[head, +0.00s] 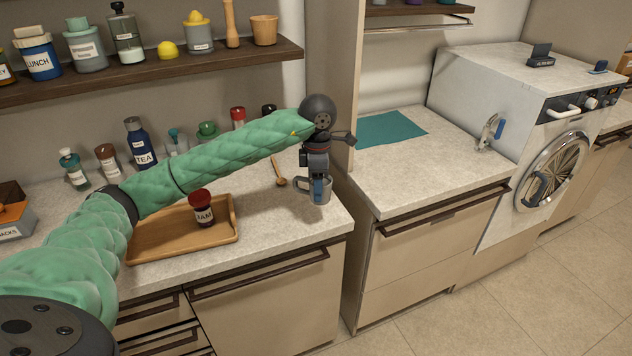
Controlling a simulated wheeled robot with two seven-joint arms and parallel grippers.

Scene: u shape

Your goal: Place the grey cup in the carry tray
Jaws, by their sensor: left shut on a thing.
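The grey cup (309,191) is at the right end of the left counter, near its front edge. My left gripper (317,178) is shut on it from above, and blue fingertips show at the cup. Whether the cup touches the counter or hangs just above it, I cannot tell. The carry tray (160,250) is a wooden tray on the same counter, to the left of the cup. A jam jar (204,210) with a dark red lid stands in it. My left arm passes over the tray's back part and hides some of it. My right gripper is not in view.
A wooden spoon (278,172) lies behind the cup. Several bottles, including a blue tea bottle (140,145), line the counter's back. A shelf (150,75) hangs above. A second counter (425,180) with a teal mat (390,129) and a washing machine (556,165) are at the right.

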